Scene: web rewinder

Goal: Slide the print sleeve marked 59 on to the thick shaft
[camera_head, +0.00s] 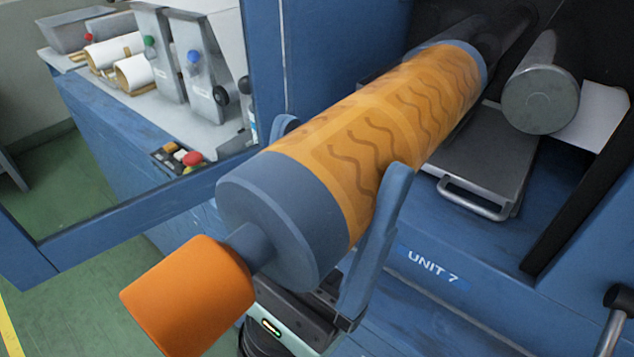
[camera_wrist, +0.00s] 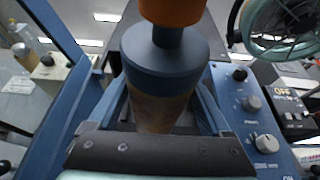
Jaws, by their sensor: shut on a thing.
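The print sleeve (camera_head: 375,125) is a long orange roll with a darker wavy pattern, blue-grey ends and an orange knob (camera_head: 187,297) at its near end. No number shows on it. My gripper (camera_head: 343,148) is shut around it from below, one blue finger on each side. In the wrist view, the sleeve (camera_wrist: 160,108) lies between my fingers, its knob at the top. The sleeve points into the machine's dark opening. A dark shaft (camera_head: 506,30) shows behind its far end; I cannot tell whether the sleeve is around it. A grey shaft (camera_head: 541,97) with a flat round end sticks out to the right, apart from the sleeve.
A grey plate with a handle (camera_head: 476,200) lies below the sleeve, above the "UNIT 7" label (camera_head: 433,263). A blue frame post (camera_head: 262,60) stands left. Behind it, a bench (camera_head: 130,125) holds white rolls. A dark-knobbed lever (camera_head: 617,297) is at lower right.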

